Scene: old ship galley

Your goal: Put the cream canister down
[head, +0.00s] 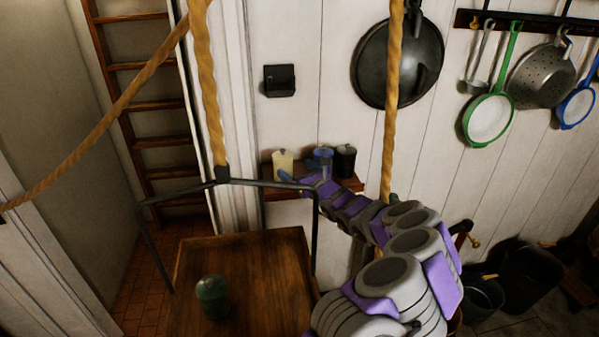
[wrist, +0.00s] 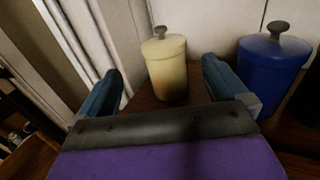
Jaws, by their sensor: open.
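The cream canister (wrist: 167,72), with a grey-brown knob on its lid, stands upright on a small wooden wall shelf (head: 350,184). It also shows in the head view (head: 283,164), at the shelf's left end. My gripper (wrist: 160,68) is open, its two blue fingers apart on either side of the canister in the wrist view. A gap shows between each finger and the canister. In the head view my arm reaches to the shelf from the right, and my gripper (head: 298,179) is small and partly unclear there.
A blue canister (wrist: 271,75) stands right of the cream one, close to my right finger. A black canister (head: 346,161) is beyond it. Ropes and a dark metal rail (head: 265,183) cross in front of the shelf.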

